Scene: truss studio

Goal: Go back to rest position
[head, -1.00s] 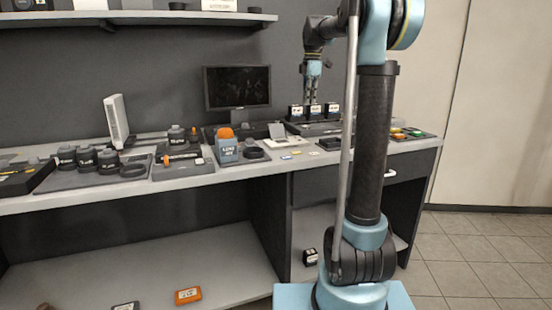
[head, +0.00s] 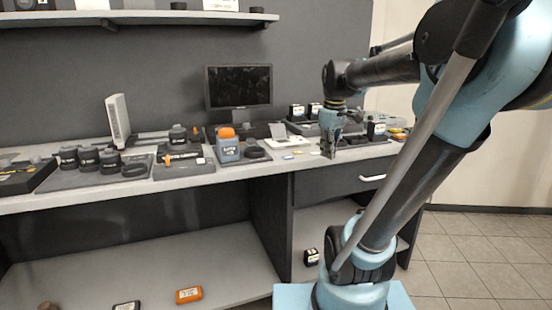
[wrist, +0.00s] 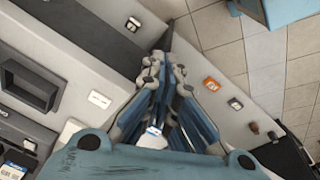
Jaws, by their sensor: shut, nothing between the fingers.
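My gripper (head: 328,153) hangs in front of the right part of the bench in the head view, fingers down, near the worktop's front edge. In the wrist view my gripper (wrist: 166,62) has its fingers drawn together at the tips and holds nothing. A small white card or label shows between the finger linkages in the wrist view, on a surface behind them. My arm folds in from the right of the head view.
The worktop (head: 225,173) bears an orange-capped bottle (head: 228,146), several dark jars and a monitor (head: 238,87). Small black boxes (head: 297,112) stand at the back right. An orange box (head: 189,295) lies on the low shelf (head: 225,270). Tiled floor is clear at right.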

